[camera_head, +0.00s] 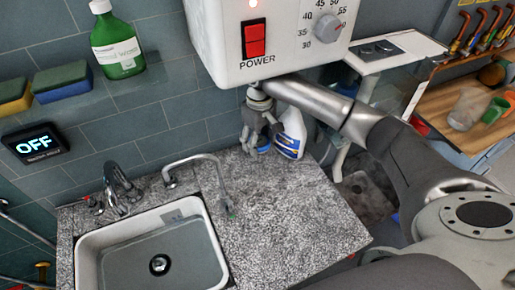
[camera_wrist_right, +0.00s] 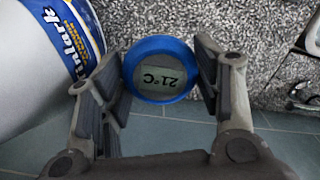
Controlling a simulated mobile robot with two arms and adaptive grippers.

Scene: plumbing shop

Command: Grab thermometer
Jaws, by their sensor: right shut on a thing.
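The thermometer (camera_wrist_right: 161,70) is a round blue disc with a display reading 21°C, upside down in the right wrist view. It sits between the two finger pads of my right gripper (camera_wrist_right: 158,73), which is shut on it. In the head view my right gripper (camera_head: 259,128) reaches in under the white heater box, close to the tiled wall above the granite counter. A bit of the blue thermometer (camera_head: 264,147) shows there, mostly hidden by the fingers. My left gripper is not in view.
A white bottle with a blue label (camera_head: 291,135) stands right beside the gripper; it also shows in the right wrist view (camera_wrist_right: 35,62). The heater box (camera_head: 290,50) hangs just above my arm. The granite counter (camera_head: 280,205) is clear in front, with a sink (camera_head: 85,262) on the left.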

